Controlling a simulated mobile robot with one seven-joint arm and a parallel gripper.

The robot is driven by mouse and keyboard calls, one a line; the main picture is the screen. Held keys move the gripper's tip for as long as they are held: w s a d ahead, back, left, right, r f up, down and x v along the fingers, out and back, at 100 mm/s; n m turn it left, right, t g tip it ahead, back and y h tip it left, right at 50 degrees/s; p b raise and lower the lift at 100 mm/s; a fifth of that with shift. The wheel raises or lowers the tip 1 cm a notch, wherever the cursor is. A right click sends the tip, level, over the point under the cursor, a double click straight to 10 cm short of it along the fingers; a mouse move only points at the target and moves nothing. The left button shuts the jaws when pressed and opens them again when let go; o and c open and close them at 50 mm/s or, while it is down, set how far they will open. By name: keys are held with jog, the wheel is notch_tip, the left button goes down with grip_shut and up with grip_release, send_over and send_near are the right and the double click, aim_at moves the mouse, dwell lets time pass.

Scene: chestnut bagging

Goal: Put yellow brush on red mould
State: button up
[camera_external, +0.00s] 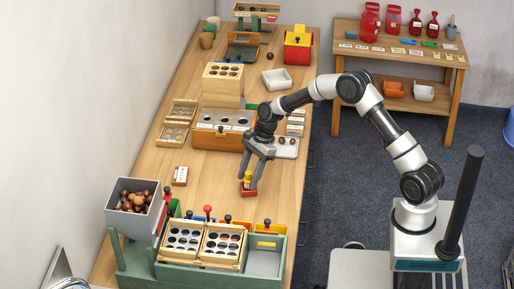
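A small yellow piece (248,176), which looks like the yellow brush, stands roughly upright over the middle of the front half of the table. A small red block (249,190) shows directly below it and may be the red mould; I cannot tell whether the two are one piece or touching. My gripper (250,179) points down, with its fingers around or beside the yellow piece. The fingers hide part of it, and I cannot tell whether they grip it.
A green rack with round-holed wooden trays (184,241) and coloured handles stands at the front. A grey bin of chestnuts (134,209) is at its left. An orange-brown box (219,139) stands behind my gripper. Bare tabletop (205,180) lies left of my gripper.

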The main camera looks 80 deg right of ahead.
jog(key=shift+r, duration=0.15)
jog(key=p+v, duration=0.2)
jog(key=v, duration=1)
